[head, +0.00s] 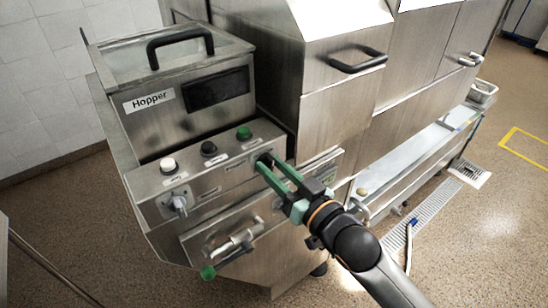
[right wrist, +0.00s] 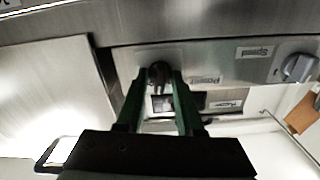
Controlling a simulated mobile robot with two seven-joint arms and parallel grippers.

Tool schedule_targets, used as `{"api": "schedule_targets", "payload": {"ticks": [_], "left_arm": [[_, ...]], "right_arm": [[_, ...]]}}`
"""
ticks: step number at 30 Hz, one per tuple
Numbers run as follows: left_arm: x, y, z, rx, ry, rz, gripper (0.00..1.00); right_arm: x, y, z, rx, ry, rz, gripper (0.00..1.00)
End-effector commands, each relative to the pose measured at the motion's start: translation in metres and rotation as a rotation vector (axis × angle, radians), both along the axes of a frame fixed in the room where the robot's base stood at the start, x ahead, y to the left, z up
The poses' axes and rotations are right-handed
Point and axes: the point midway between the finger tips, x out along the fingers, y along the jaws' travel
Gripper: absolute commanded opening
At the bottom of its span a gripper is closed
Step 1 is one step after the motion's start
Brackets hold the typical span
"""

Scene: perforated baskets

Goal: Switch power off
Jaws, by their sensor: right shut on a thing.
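The steel control panel (head: 205,172) sits below the "Hopper" box. My right gripper (head: 266,163) reaches its right end, with the green fingers on either side of a small dark knob. In the right wrist view, the fingers (right wrist: 160,88) are shut on this dark power knob (right wrist: 158,73), and an upside-down label beside it seems to read "Power". The fingers partly hide the knob, and its turn position cannot be told. My left gripper is not in view.
The panel also has a white button (head: 168,165), a black button (head: 208,148), a green button (head: 243,132) and a grey knob (head: 179,202). A green-tipped lever (head: 208,272) juts out below. Open floor lies to the right.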

Motion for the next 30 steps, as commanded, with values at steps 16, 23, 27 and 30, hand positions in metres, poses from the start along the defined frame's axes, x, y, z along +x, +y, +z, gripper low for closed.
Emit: {"api": "schedule_targets", "payload": {"ticks": [16, 23, 27, 30], "left_arm": [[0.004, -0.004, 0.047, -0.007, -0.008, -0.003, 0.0], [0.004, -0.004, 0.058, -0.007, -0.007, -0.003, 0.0], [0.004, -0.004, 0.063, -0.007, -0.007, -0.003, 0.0], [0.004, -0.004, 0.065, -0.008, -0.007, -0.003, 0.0]], "right_arm": [[0.0, 0.0, 0.002, -0.422, -0.304, 0.002, 0.0], [0.0, 0.0, 0.002, -0.581, -0.421, 0.002, 0.0], [0.0, 0.0, 0.001, -0.658, -0.477, 0.002, 0.0], [0.0, 0.0, 0.001, -0.704, -0.511, 0.002, 0.0]]}}
